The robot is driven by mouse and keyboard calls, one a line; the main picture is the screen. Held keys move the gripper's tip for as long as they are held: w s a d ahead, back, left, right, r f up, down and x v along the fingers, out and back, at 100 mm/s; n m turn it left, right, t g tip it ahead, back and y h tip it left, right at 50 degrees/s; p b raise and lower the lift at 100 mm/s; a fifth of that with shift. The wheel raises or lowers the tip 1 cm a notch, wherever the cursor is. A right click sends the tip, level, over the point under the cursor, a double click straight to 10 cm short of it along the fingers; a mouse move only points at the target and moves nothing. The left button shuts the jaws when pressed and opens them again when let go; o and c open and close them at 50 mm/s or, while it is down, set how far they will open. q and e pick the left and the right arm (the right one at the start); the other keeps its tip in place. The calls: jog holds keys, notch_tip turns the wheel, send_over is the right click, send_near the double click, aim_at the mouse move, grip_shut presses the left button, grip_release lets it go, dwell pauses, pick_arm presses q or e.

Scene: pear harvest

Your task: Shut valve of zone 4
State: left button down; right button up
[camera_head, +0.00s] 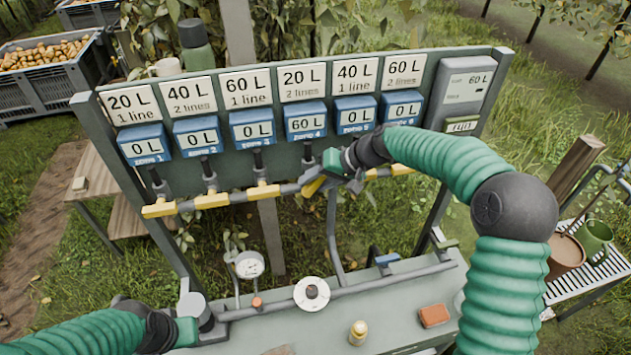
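The zone 4 box (306,122) on the panel reads 60 L, under a card marked 20 L, 2 lines. Below it, the zone 4 valve's yellow handle (313,187) is tilted, its right end rising toward my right gripper. My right gripper (333,166) is at that handle's right side and hides part of it; I cannot tell whether it grips it. My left gripper (190,328) is low at the left, beside a grey cylinder (194,308) on the bench; its finger opening is not clear.
Yellow handles of zone 1 (158,209), zone 2 (211,201) and zone 3 (262,192) lie roughly along the pipe. A gauge (249,265), white round disc (303,302), brass bottle (358,332) and orange block (434,315) are on or above the bench (395,335).

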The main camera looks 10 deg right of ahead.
jog(key=shift+s+d+r, duration=0.1)
jog(key=shift+d+r, duration=0.1)
jog(key=shift+r, duration=0.05)
jog(key=b+v, duration=0.3)
jog(key=v, duration=1.3)
jog(key=shift+d, duration=0.15)
